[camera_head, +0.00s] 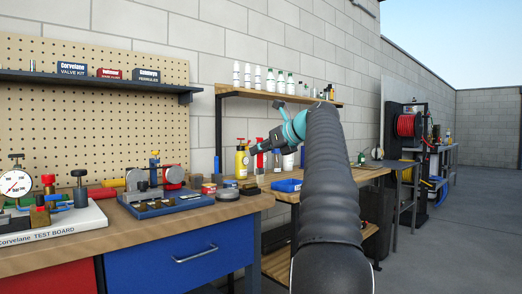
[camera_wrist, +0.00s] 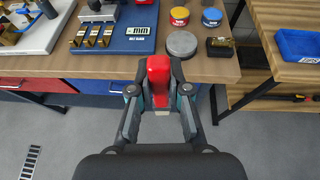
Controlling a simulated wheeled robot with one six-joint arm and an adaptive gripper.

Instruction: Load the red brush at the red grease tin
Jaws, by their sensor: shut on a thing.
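My gripper (camera_wrist: 158,100) is shut on the red brush (camera_wrist: 158,75), whose red block-like part shows between the fingers in the wrist view. Its bristles cannot be made out. The gripper is in front of the workbench edge, over the floor as seen from the wrist. The red grease tin (camera_wrist: 180,20), with a yellow band or top, stands on the bench beyond the gripper, slightly right of it. The brush and tin are apart. In the head view my gripper (camera_head: 252,151) is small and partly overlaps the bottles behind it.
A blue tin (camera_wrist: 212,19), a round grey lid or tin (camera_wrist: 182,44) and a small dark block (camera_wrist: 220,46) are near the red tin. A blue fixture plate (camera_wrist: 128,35) lies left. A blue bin (camera_wrist: 298,46) is on the right bench, across a gap.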

